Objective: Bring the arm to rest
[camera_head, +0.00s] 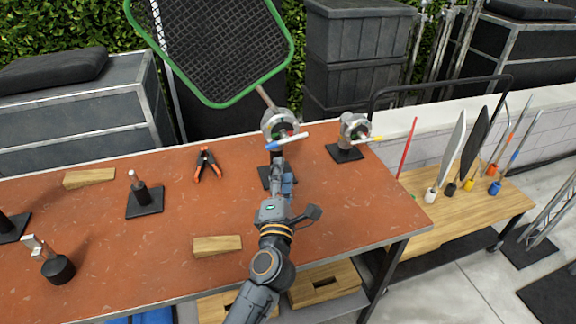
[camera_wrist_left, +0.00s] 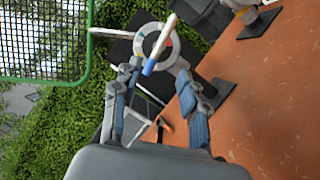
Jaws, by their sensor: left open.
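My left arm reaches over the table from the bottom of the head view. Its gripper (camera_head: 280,168) is just in front of a round grip-head clamp (camera_head: 281,124) on a stand with a flat black base. In the left wrist view the open fingers (camera_wrist_left: 160,75) point at this clamp (camera_wrist_left: 143,40), which has a blue-and-white handle (camera_wrist_left: 160,45). Nothing shows held between the fingers. Whether a fingertip touches the clamp, I cannot tell. A rod joins the clamp to a green-framed black net (camera_head: 222,98). My right gripper is not in view.
The red-brown table (camera_head: 330,215) holds wooden wedges (camera_head: 218,245), an orange-and-black spring clamp (camera_head: 208,165), several black-based stands and a second grip head (camera_head: 354,130) with a yellow handle. A low wooden table (camera_head: 470,215) with flags and rods stands right. Cases stand behind.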

